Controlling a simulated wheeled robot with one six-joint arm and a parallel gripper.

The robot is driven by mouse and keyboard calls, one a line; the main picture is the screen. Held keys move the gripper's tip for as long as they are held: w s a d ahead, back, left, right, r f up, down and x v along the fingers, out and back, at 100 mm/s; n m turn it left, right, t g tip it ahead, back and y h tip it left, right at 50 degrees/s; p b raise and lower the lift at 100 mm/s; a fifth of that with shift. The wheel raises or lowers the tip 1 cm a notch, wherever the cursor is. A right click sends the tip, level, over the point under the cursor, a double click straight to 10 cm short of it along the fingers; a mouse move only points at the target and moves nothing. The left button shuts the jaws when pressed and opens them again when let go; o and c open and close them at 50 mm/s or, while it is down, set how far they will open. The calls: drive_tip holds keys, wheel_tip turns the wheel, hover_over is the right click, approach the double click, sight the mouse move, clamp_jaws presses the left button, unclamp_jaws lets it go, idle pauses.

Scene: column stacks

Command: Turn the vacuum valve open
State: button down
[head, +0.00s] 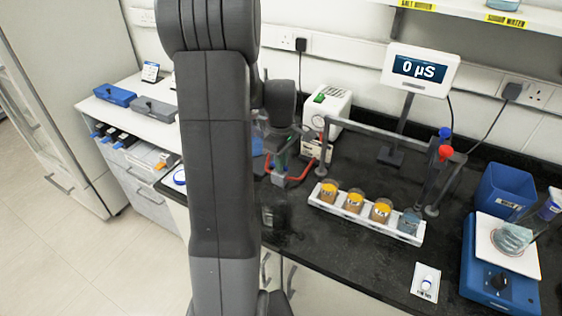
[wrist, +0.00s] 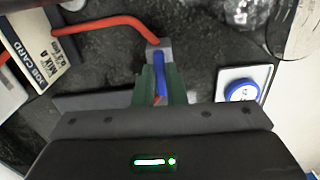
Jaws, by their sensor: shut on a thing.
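The vacuum valve (wrist: 159,47) is a small grey block with a red tube (wrist: 112,24) running into it from the left in the wrist view. Its blue handle (wrist: 159,68) points down the picture, between the green fingers of my gripper (wrist: 160,88). My gripper is shut on the handle. In the head view my gripper (head: 287,165) is low over the black bench, partly hidden behind my arm. The red tubing (head: 305,172) shows beside it, but the valve handle cannot be made out there. A white pump (head: 327,106) with a green switch stands behind.
A white rack (head: 410,237) of several jars stands right of my gripper, below a grey frame (head: 375,130). A job card (wrist: 45,45) and a white pad with a blue-rimmed cap (wrist: 241,91) flank the valve. A blue balance (head: 490,285) stands far right.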

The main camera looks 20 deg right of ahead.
drive_tip(key=shift+n, duration=0.4)
drive_tip(key=c, duration=1.5)
unclamp_jaws()
drive_tip(key=shift+r, duration=0.1)
wheel_tip(320, 180, up, 14)
drive_tip(key=shift+f+b, duration=0.15)
drive_tip(key=shift+b, duration=0.35)
wheel_tip(320, 180, down, 14)
drive_tip(key=shift+p, duration=0.5)
